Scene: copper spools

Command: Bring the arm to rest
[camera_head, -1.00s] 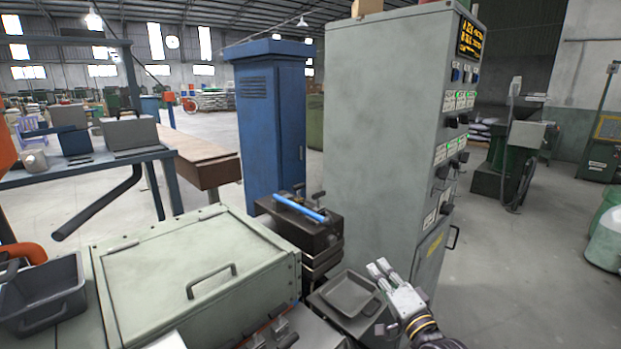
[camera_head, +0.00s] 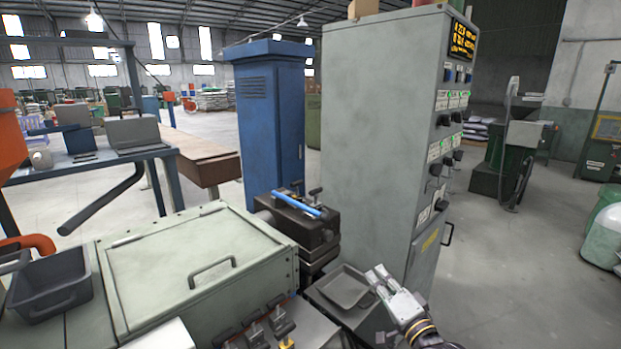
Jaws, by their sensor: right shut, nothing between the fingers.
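My right gripper (camera_head: 376,275) shows at the lower middle right, beside a small grey tray (camera_head: 345,286). Its fingers are shut and hold nothing. It points up and left, at the tray's right side; I cannot tell if it touches the tray. My right arm comes in from the bottom edge. My left gripper is not in view. No copper spool can be made out.
A lidded green-grey box (camera_head: 190,262) fills the lower left, with a dark bin (camera_head: 50,285) beside it. A tall grey control cabinet (camera_head: 375,140) stands behind my right gripper. A dark block with a blue bar (camera_head: 298,204) sits left of it.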

